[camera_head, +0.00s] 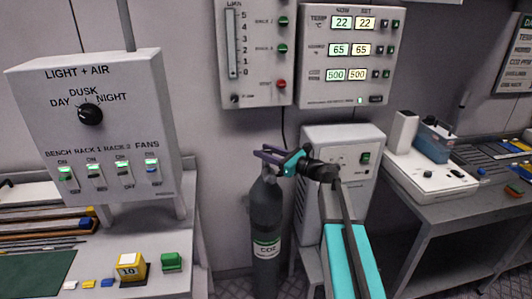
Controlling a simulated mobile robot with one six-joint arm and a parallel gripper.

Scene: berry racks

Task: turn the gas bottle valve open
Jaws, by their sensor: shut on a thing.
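A dark grey gas bottle (265,220) with a CO2 label stands upright on the floor by the wall, at the middle of the view.
A grey LIGHT + AIR box (120,155) stands at the left above a bench with a yellow block (131,268) and a green block (172,262). A white cabinet (350,150) is close behind my arm. A grey table (450,205) stands at the right. Wall panels (352,60) hang above.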

